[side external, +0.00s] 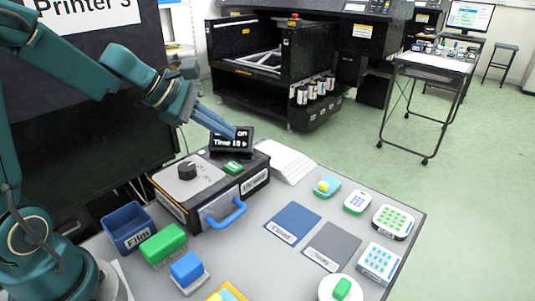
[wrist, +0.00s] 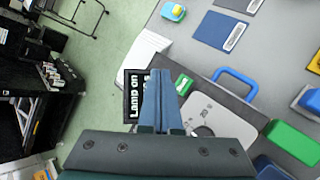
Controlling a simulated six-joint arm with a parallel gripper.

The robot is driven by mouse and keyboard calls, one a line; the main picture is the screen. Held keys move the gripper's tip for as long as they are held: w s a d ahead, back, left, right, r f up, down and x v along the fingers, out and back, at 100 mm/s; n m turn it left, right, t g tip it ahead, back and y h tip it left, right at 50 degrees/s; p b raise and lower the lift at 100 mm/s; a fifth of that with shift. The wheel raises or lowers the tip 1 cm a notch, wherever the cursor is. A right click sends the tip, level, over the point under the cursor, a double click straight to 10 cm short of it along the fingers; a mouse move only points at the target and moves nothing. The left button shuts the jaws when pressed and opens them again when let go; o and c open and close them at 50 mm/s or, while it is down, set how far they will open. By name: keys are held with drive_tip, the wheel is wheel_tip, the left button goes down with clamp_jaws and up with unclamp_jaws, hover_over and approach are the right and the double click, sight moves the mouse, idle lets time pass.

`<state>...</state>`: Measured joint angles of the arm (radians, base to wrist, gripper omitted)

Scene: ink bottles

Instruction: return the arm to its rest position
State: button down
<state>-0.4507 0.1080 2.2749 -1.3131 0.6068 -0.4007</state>
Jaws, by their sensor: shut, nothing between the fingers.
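My gripper (side external: 240,134) is in the upper middle of the side view, its long blue fingers together and empty. The fingertips are in front of a small black display (side external: 231,146), partly hiding it; I cannot tell whether they touch it. The display stands at the back of a black and grey box (side external: 205,181) with a black knob (side external: 187,170), a green button (side external: 233,168) and a blue handle (side external: 225,214). In the wrist view the closed fingers (wrist: 159,75) overlap the display (wrist: 133,95), which reads "Lamp on".
The table holds a blue bin (side external: 128,228), a green brush-like block (side external: 163,245), a blue block (side external: 187,269), blue (side external: 293,222) and grey (side external: 331,246) mats, a paper stack (side external: 289,161) and several small pads at right. A large black printer (side external: 270,70) stands on the floor behind.

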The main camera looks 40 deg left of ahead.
drive_tip(key=s+d+r+m+h, duration=0.1)
drive_tip(key=s+d+r+m, duration=0.6)
drive_tip(key=d+m, duration=0.4)
drive_tip(key=s+a+f+m+g+y, duration=0.1)
drive_tip(key=s+a+f+m+y, duration=0.1)
drive_tip(key=s+m, duration=0.3)
drive_tip(key=s+a+f+m+g+y, duration=0.1)
drive_tip(key=s+a+f+m+y, duration=0.1)
drive_tip(key=s+f+m, duration=0.2)
drive_tip(key=s+m, duration=0.2)
drive_tip(key=s, duration=0.1)
drive_tip(key=shift+a+f+g+y, duration=0.2)
drive_tip(key=shift+f+g+y, duration=0.05)
drive_tip(key=shift+g+y, duration=0.15)
idle(5.3)
